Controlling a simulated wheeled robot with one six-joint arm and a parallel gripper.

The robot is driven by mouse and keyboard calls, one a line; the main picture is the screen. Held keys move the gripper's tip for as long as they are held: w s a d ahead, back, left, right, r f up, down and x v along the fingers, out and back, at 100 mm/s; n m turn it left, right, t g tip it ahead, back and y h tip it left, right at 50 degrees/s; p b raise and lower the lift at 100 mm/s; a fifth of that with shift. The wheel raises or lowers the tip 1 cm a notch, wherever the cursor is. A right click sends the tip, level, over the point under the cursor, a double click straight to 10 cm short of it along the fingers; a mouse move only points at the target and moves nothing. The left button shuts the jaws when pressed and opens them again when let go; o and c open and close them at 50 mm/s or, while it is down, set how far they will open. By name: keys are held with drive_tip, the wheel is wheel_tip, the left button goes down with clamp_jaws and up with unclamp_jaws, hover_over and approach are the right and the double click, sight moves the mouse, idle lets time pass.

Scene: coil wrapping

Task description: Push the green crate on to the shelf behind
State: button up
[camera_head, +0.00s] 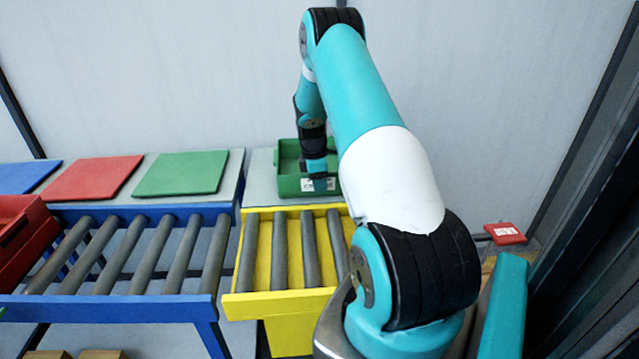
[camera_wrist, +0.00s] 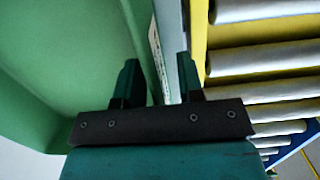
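The green crate (camera_head: 295,187) stands on the grey shelf (camera_head: 262,180) behind the yellow roller conveyor, with its labelled front side facing the rollers. My gripper (camera_head: 319,184) points down at the crate's front side, near the white label. In the wrist view the crate (camera_wrist: 60,60) fills the left, and its front side with the label edge runs down between the fingers. My gripper (camera_wrist: 159,78) has its two dark fingers apart there. I cannot tell whether either finger touches the crate. My arm hides the crate's right end in the head view.
The yellow conveyor (camera_head: 252,212) is bare in front of the shelf; its rollers also show in the wrist view (camera_wrist: 265,60). A blue conveyor (camera_head: 110,308) stands left, with a red crate (camera_head: 22,240) at its end. Green (camera_head: 182,173) and red (camera_head: 92,178) panels lie behind it. A wall closes the back.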

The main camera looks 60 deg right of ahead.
wheel_tip(320, 180, up, 17)
drive_tip(key=w+a, duration=0.1)
drive_tip(key=shift+w+a+r+b, duration=0.15)
drive_tip(key=shift+w+b, duration=0.15)
idle(0.5)
